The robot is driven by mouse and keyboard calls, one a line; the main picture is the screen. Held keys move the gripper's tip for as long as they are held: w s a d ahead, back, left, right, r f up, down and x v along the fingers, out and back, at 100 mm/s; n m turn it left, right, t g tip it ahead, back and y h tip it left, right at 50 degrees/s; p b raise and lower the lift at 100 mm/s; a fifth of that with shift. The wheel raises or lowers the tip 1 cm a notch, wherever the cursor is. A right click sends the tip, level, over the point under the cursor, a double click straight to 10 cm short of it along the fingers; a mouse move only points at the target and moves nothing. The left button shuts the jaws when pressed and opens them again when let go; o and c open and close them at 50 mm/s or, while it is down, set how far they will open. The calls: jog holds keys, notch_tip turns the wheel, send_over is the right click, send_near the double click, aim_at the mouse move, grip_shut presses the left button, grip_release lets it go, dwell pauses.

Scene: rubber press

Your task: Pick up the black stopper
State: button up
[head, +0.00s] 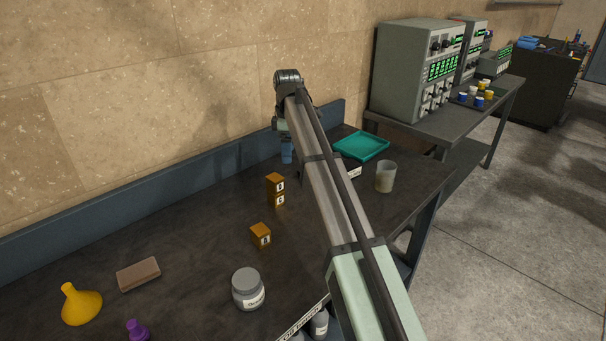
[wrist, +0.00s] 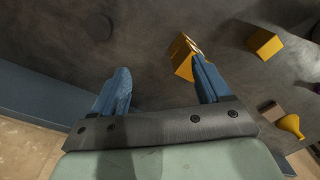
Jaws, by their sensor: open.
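A dark round disc, which looks like the black stopper (wrist: 97,26), lies on the dark table in the upper left of the wrist view. It is hard to tell from the tabletop, and I cannot make it out in the head view, where my arm covers part of the table. My gripper (wrist: 163,80) is open, with two blue fingers apart and nothing between them. The disc is beyond the left fingertip, apart from it. In the head view a blue finger of my gripper (head: 287,150) shows low over the table near the back ledge.
Stacked orange blocks (head: 276,190) stand close by; in the wrist view (wrist: 183,52) the right finger overlaps them. Another orange block (head: 260,235), a grey jar (head: 248,289), brown block (head: 139,274), yellow funnel (head: 80,305), teal tray (head: 361,146) and beaker (head: 385,177) are around.

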jog(key=w+d+m+t+y, duration=0.1)
jog(key=w+d+m, duration=0.5)
jog(key=w, duration=0.3)
jog(key=f, duration=0.4)
jog(key=a+f, duration=0.1)
jog(key=f, duration=0.9)
jog(key=shift+w+a, duration=0.2)
jog(key=shift+a, duration=0.1)
jog(key=shift+c, duration=0.2)
jog(key=c, duration=1)
jog(key=shift+r, duration=0.15)
jog(key=shift+c, duration=0.2)
